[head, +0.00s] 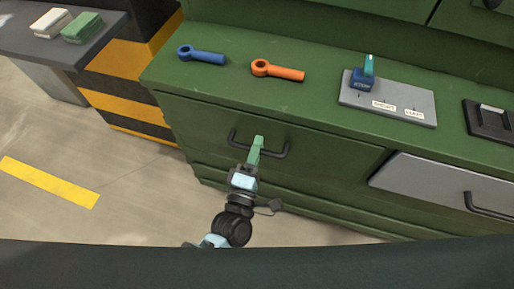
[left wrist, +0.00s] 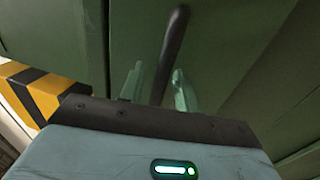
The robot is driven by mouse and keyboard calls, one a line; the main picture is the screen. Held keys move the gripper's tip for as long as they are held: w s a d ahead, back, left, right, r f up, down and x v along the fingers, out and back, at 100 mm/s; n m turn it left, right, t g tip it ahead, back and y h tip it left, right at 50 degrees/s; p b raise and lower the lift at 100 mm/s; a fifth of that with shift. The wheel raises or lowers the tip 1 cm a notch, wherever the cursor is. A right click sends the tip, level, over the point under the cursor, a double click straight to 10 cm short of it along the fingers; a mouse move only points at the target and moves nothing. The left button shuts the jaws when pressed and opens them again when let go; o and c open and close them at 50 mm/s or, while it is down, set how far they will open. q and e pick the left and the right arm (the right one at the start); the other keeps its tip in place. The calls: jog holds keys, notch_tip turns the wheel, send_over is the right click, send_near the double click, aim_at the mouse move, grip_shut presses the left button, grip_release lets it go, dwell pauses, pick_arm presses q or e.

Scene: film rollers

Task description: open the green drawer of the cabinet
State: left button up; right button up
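The green drawer (head: 325,168) is in the front of the green cabinet (head: 300,105); its front looks flush, so it looks closed. Its dark bar handle (head: 275,155) shows in the head view, with my left gripper (head: 257,143) at its middle. In the left wrist view the handle (left wrist: 174,42) runs down between the two green fingers of the left gripper (left wrist: 158,88). The fingers are apart, with a gap seen on each side of the bar. Contact with the handle cannot be told. My right gripper is not in view.
A grey drawer (head: 420,178) with its own handle (head: 488,205) is to the right. On the cabinet top lie a blue tool (head: 205,55), an orange tool (head: 278,71) and a labelled grey plate (head: 395,104). The floor (head: 120,160) at left is clear.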

pick_arm(q)
jog(key=shift+c, duration=0.4)
grip_shut()
jog(key=r+p+v, duration=0.1)
jog(key=r+v, duration=0.1)
jog(key=v, duration=1.2)
jog(key=s+r+p+v, duration=0.1)
jog(key=r+v, duration=0.2)
jog(key=v, duration=1.1)
jog(key=shift+a, duration=0.25)
jog(key=shift+r, duration=0.15)
jog(key=shift+o, duration=0.4)
grip_release()
